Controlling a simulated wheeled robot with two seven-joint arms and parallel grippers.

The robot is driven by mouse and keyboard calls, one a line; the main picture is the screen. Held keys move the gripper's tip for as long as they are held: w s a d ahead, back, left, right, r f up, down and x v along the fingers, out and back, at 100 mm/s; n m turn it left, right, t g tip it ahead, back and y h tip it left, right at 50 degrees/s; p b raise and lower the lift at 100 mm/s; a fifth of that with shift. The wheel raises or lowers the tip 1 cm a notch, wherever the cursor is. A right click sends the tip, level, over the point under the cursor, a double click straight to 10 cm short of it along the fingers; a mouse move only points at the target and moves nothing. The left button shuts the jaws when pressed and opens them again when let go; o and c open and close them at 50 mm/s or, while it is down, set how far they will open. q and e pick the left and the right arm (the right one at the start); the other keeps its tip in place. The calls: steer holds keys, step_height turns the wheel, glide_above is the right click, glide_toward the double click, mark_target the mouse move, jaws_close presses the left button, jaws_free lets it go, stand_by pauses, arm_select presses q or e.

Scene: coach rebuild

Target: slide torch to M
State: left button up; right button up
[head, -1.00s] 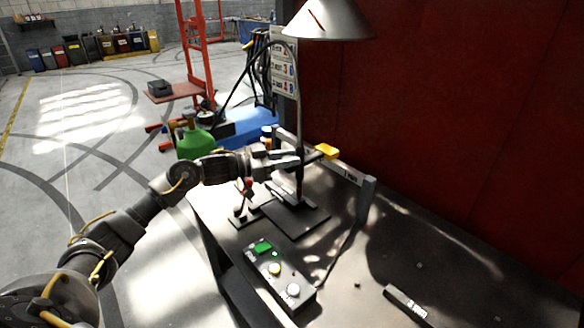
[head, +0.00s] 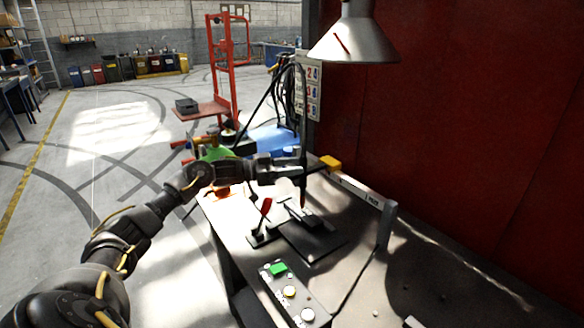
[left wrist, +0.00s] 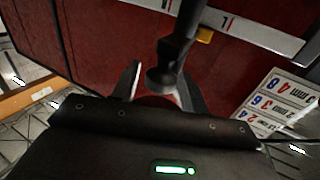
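A dark upright cylindrical piece, which looks like the torch (left wrist: 164,78), stands between the fingers of my left gripper (left wrist: 160,92) in the left wrist view. The fingers are apart, with a narrow gap seeming to show on both sides. In the head view the left gripper (head: 296,168) reaches in from the left to the dark upright (head: 303,196); contact is not clear there. A pale rail (head: 362,190) with a yellow block (head: 331,162) at its far end lies just beyond. In the left wrist view the rail (left wrist: 250,32) carries an L mark; no M is readable. My right gripper is not in view.
A lamp shade (head: 354,42) hangs above the bench. A control box (head: 290,292) with a green button stands at the front. A dark plate (head: 310,240) and a red-handled lever (head: 265,208) lie below the gripper. A red wall (head: 450,110) bounds the right.

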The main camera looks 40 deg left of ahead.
arm_select(q)
steer(key=shift+o, duration=0.3)
steer(key=shift+s+a+f, duration=0.15)
steer(key=shift+s+a, duration=0.1)
steer(key=shift+s, duration=0.05)
steer(key=b+v, duration=0.3)
steer(key=v, duration=0.7)
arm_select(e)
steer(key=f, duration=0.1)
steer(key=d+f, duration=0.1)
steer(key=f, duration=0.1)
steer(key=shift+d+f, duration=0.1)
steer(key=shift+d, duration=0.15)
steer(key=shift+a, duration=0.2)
